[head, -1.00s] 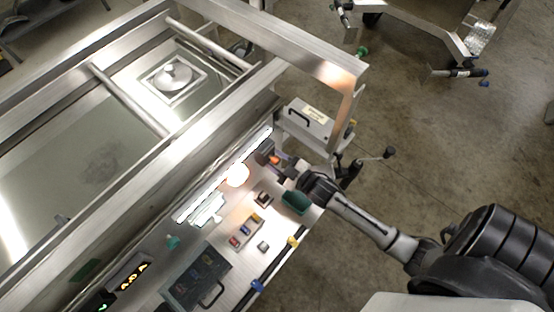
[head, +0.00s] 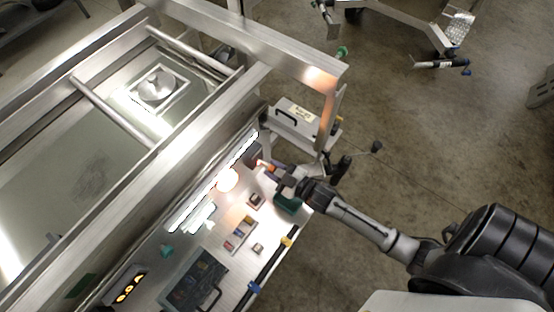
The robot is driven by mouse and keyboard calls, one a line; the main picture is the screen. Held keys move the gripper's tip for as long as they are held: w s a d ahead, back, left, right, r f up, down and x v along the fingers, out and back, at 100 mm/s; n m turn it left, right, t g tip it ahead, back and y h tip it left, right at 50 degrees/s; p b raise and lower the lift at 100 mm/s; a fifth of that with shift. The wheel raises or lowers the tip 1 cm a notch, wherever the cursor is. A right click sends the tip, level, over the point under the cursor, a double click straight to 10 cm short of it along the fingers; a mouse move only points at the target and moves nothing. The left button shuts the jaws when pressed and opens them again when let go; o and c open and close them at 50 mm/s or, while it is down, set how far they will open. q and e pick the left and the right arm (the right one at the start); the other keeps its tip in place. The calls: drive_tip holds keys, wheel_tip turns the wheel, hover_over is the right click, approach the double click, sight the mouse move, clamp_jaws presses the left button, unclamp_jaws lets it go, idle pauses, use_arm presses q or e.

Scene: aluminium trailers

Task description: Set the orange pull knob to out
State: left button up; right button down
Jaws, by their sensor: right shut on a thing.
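The orange pull knob (head: 261,164) shows as a small bright orange spot beside a dark box (head: 254,153) at the far end of the sloping panel (head: 222,258). My right gripper (head: 268,168) reaches in from the right, with its fingertips at the knob. It is shut on the knob, which the fingers partly hide. The knob's exact travel is too small to read. My left gripper is not in view.
A glowing round lamp (head: 227,180) and a light strip (head: 212,182) lie left of the knob. A green bin (head: 287,205) sits just under my right wrist. A grey case (head: 296,117) stands behind. Metal trailer framing (head: 245,45) rises beyond the panel.

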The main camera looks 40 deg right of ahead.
drive_tip(key=c, duration=1)
unclamp_jaws()
drive_tip(key=shift+s, duration=0.1)
drive_tip(key=shift+o, duration=0.8)
drive_tip(key=v, duration=1.3)
drive_tip(key=shift+s+d, duration=0.2)
drive_tip(key=shift+s, duration=0.1)
